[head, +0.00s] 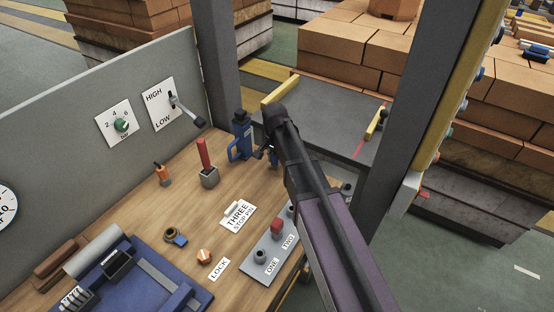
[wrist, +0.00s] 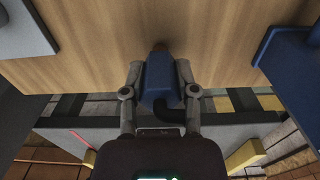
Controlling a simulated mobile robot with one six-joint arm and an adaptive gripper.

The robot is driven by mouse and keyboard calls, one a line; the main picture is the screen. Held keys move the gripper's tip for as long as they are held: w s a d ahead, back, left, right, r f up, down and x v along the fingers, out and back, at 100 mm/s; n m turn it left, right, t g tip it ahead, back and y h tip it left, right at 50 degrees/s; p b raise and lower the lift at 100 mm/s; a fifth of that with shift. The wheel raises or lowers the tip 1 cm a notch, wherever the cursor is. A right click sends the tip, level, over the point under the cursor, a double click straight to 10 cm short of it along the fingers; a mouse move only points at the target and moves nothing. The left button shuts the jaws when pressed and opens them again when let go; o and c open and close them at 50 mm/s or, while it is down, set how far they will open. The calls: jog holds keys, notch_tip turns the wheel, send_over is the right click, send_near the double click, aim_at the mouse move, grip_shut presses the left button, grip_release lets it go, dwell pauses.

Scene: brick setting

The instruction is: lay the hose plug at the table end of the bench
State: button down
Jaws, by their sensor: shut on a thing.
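My gripper (wrist: 159,70) is shut on the hose plug (wrist: 160,86), with one finger on each side. The plug has a blue body, a brownish tip and a black bent piece. In the wrist view it overlaps the edge of the wooden bench (wrist: 100,66); I cannot tell whether it touches the wood. In the head view my arm largely hides my gripper and the plug, at the far end of the bench (head: 132,205). The grey table (head: 335,112) stands beyond that end.
A blue can-like object with a handle (head: 240,138) stands close left of my gripper. A red-handled tool in a grey block (head: 208,172), the grey button plate (head: 262,257) and a "THREE" card (head: 238,216) are nearer. A dark post (head: 404,95) rises at the right.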

aim_at(275, 154)
jog(key=shift+f, duration=0.2)
jog(key=shift+c, duration=1.9)
grip_release()
jog(key=shift+r, duration=0.25)
notch_tip(275, 154, up, 12)
jog(key=p, duration=1.2)
jog(key=shift+s+d, duration=0.1)
jog(key=shift+s+d, duration=0.2)
jog(key=shift+d, duration=0.05)
jog(key=s+d+n, duration=0.6)
jog(key=s+d, duration=0.8)
jog(key=s, duration=0.2)
jog(key=shift+s+d+n, duration=0.2)
jog(key=shift+d+n, duration=0.2)
